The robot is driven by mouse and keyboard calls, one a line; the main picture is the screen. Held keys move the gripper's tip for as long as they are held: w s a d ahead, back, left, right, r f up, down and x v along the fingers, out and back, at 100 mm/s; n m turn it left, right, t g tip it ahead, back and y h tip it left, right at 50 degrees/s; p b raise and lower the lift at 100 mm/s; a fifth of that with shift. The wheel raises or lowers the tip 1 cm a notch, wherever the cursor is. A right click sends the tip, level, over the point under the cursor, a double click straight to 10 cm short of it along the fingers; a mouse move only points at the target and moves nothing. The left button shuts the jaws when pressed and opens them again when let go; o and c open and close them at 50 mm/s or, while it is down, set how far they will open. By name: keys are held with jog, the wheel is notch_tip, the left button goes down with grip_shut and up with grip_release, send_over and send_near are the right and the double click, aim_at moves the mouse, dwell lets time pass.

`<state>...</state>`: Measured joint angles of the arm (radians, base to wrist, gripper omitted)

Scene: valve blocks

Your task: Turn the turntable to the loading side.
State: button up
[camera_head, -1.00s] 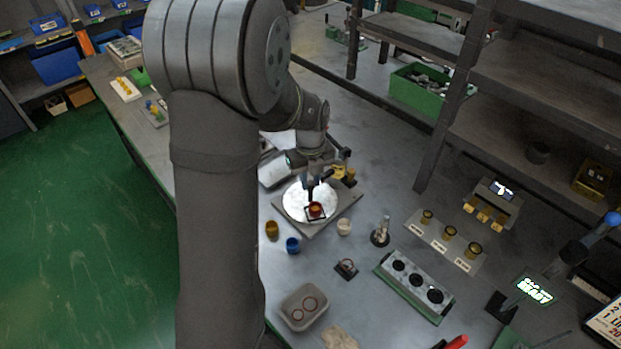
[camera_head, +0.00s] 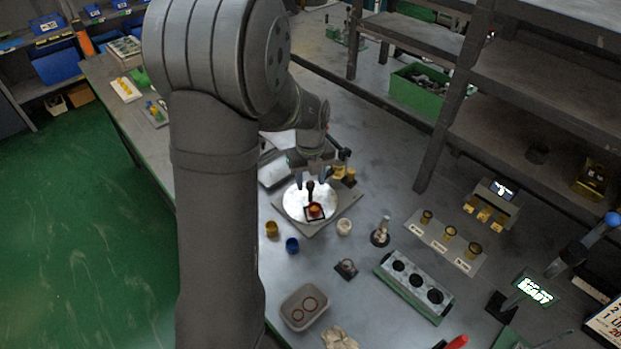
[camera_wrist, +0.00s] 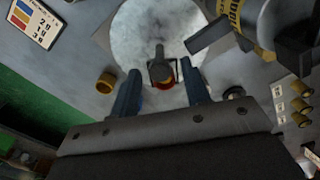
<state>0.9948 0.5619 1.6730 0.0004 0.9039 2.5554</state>
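The turntable (camera_head: 293,205) is a bright white disc on a grey square base at mid-bench; it also shows in the wrist view (camera_wrist: 140,35). A dark upright handle (camera_head: 310,191) with a rounded top stands on the disc. Beside it is a dark square frame with a red-orange part (camera_head: 316,211) in it. My gripper (camera_head: 313,184) is open just above the handle. In the wrist view, my gripper's two blue-grey fingers (camera_wrist: 160,75) are spread apart, with the handle (camera_wrist: 159,62) between and beyond them, touching neither. The underside of the disc is hidden.
An amber cup (camera_head: 272,229), a blue cup (camera_head: 293,245) and a pale cup (camera_head: 344,227) stand in front of the turntable. Yellow-and-black hardware (camera_head: 341,171) stands close behind it. A block with round holes (camera_head: 414,284) and a grey tray (camera_head: 304,307) lie nearer.

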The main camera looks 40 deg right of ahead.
notch_tip(320, 180, up, 17)
jog(key=shift+r, duration=0.2)
dwell(0.5)
dwell(0.4)
notch_tip(320, 180, down, 18)
jog(key=shift+r, duration=0.25)
dwell(0.3)
